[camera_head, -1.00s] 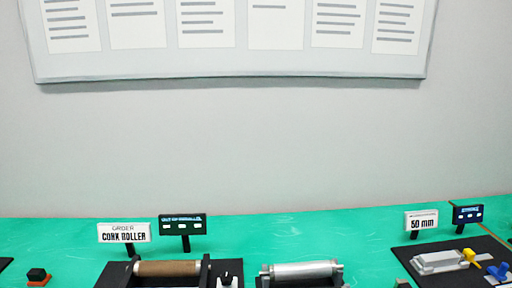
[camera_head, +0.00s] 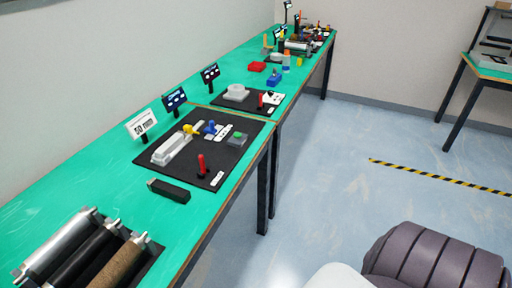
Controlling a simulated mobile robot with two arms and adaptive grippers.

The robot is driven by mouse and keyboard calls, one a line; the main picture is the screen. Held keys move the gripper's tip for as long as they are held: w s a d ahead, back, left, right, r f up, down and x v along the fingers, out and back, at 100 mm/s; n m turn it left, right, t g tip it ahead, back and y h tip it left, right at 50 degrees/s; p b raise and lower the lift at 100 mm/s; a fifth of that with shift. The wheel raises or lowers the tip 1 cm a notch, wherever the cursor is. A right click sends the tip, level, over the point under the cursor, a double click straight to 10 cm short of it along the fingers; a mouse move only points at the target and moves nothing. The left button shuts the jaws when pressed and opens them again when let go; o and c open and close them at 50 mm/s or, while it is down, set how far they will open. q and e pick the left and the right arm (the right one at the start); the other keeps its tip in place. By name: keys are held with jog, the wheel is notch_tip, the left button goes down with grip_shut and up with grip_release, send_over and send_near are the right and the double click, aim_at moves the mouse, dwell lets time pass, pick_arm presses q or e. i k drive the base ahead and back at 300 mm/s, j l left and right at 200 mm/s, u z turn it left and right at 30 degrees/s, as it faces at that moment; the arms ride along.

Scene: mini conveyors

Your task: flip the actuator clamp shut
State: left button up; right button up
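A black board (camera_head: 182,180) on the green bench holds a long light-grey block (camera_head: 172,149). A yellow piece (camera_head: 189,129) and a blue piece (camera_head: 210,128) stand by its far end. A red lever (camera_head: 202,165) stands upright near the board's front edge, and a grey box with a green top (camera_head: 238,139) sits at its right. I cannot tell for sure which part is the actuator clamp, or whether it is open. Neither of my grippers is in view.
A "50 mm" sign (camera_head: 141,125) and a dark display (camera_head: 174,99) stand behind the board. A black block (camera_head: 168,190) lies before it. Rollers (camera_head: 68,246) are at lower left. Another board (camera_head: 222,101) is farther along.

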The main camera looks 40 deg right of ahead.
aim_at(203, 168)
jog(key=z, duration=0.9)
